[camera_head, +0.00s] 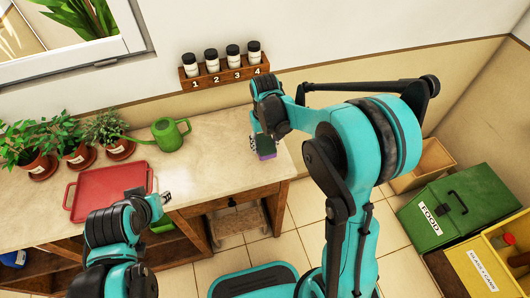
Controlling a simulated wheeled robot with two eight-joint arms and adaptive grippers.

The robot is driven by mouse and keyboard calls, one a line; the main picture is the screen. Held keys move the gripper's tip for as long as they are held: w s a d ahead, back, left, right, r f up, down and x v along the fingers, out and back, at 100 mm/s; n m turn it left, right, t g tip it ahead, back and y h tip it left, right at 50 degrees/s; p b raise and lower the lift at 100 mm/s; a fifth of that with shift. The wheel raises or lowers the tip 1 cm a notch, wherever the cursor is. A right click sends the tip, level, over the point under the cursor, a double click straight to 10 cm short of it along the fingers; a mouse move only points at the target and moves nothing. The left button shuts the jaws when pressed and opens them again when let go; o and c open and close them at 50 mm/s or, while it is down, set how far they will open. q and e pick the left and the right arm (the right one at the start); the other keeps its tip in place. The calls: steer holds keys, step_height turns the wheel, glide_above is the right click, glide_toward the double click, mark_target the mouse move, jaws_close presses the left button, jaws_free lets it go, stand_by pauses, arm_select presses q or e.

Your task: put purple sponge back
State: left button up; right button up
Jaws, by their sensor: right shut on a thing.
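The purple sponge (267,154) is at the right end of the counter, below the jar rack. My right gripper (260,143) is shut on it from above and hides part of it. I cannot tell whether the sponge touches the counter. My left gripper (165,198) is at the counter's front edge, just right of the red tray, with nothing visible in it. Its fingers are too small to tell open from shut.
The red tray (88,186) and a green watering can (168,135) are on the counter (205,160), with potted plants (75,152) at left. A rack (225,74) of numbered jars hangs on the wall. Green (455,212) and yellow (480,275) bins stand at right. The counter's middle is clear.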

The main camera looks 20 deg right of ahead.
mark_target(265, 151)
steer(key=shift+f+b, duration=0.8)
steer(key=shift+f, duration=1.2)
steer(key=shift+f, duration=0.1)
steer(key=o, duration=1.2)
